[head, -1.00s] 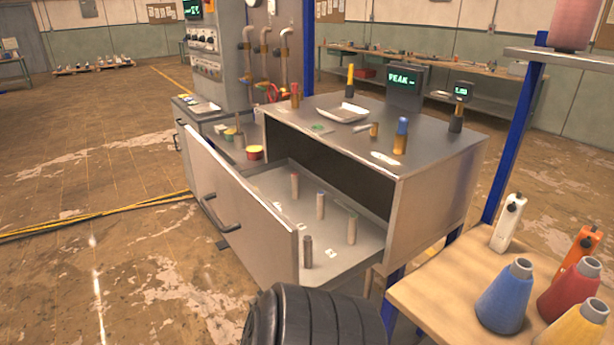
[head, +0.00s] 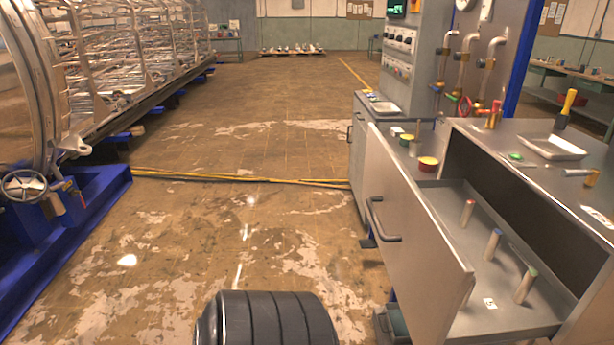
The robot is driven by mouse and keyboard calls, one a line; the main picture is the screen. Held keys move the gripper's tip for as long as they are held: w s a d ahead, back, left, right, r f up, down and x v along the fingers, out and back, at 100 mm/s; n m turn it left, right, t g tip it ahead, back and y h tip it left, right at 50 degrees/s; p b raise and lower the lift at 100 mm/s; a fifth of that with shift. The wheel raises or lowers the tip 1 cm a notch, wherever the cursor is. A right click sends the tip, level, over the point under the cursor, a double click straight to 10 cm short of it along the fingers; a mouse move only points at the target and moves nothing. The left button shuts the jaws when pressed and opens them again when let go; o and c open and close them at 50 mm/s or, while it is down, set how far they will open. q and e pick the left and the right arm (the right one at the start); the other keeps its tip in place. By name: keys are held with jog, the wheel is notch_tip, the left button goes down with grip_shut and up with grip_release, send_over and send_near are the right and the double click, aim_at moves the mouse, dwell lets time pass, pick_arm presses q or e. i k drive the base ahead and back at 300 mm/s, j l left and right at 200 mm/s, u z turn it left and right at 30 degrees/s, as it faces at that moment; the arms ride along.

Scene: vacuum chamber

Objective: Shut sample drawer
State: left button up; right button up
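The sample drawer (head: 415,235) is pulled out of the grey metal cabinet at the right of the head view. Its front panel carries a dark bar handle (head: 382,219) and faces left toward open floor. Several small upright sample cylinders stand inside, among them one with a red top (head: 467,213) and one with a green top (head: 525,286). Small white labels lie on the drawer floor. The cabinet top (head: 487,141) overhangs the dark opening behind the drawer. Neither of my grippers is in view.
A white tray (head: 552,147) and small tools lie on the cabinet top. A lower cabinet and control panel (head: 397,58) stand behind. Yellow cables (head: 240,178) cross the floor. A large metal frame on a blue base (head: 75,235) stands at left.

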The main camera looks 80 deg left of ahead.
aim_at(459, 274)
jog(key=u, duration=0.4)
jog(key=i+u, duration=0.15)
jog(key=u, duration=0.65)
jog(key=i+l+u, duration=0.1)
jog(key=u, duration=0.75)
jog(key=i+l+u, duration=0.1)
jog(key=i+l, duration=0.05)
jog(key=l, duration=0.1)
